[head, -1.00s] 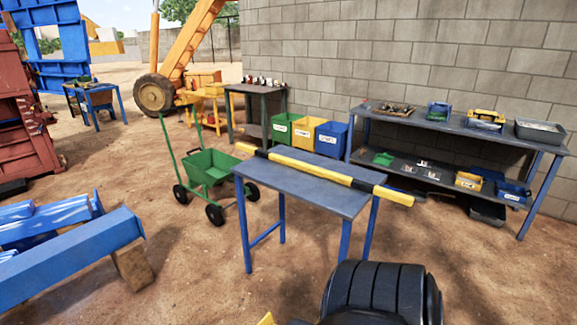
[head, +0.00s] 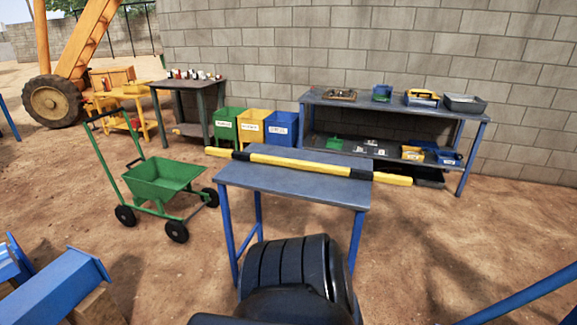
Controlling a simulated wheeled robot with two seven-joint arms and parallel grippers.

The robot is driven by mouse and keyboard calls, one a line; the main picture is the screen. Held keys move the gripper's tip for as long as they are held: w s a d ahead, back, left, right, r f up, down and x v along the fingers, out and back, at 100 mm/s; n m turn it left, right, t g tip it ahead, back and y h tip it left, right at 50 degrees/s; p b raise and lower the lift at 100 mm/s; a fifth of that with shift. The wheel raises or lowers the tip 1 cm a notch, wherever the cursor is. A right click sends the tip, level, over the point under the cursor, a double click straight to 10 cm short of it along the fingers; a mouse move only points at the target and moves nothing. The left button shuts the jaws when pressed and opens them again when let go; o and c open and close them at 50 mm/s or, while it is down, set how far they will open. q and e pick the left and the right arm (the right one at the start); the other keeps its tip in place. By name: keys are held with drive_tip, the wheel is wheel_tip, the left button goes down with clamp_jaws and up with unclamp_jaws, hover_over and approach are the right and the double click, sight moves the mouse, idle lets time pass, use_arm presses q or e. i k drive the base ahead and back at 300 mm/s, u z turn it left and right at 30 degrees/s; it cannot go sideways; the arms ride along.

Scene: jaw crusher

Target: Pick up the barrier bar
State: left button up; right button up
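The barrier bar (head: 300,164) is a long yellow bar with black bands. It lies across the back part of a small blue-legged table (head: 290,187) with a grey top, and both its ends stick out past the table's sides. A black ribbed part, seemingly of my own arm, shows at the bottom centre in front of the table. Neither gripper's fingers show in the head view. Nothing touches the bar except the table.
A green cart (head: 163,180) stands left of the table. Green, yellow and blue bins (head: 281,129) and a long workbench (head: 355,103) stand behind, along the block wall. Blue beams (head: 58,290) lie at the lower left. Open dirt ground lies to the right.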

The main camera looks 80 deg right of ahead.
sight(352, 172)
drive_tip(key=z, duration=0.9)
drive_tip(key=i, duration=1.2)
drive_tip(key=z, duration=2)
drive_tip(key=i, duration=1.4)
drive_tip(key=z, duration=1.65)
drive_tip(key=i, duration=0.5)
drive_tip(key=u, duration=0.15)
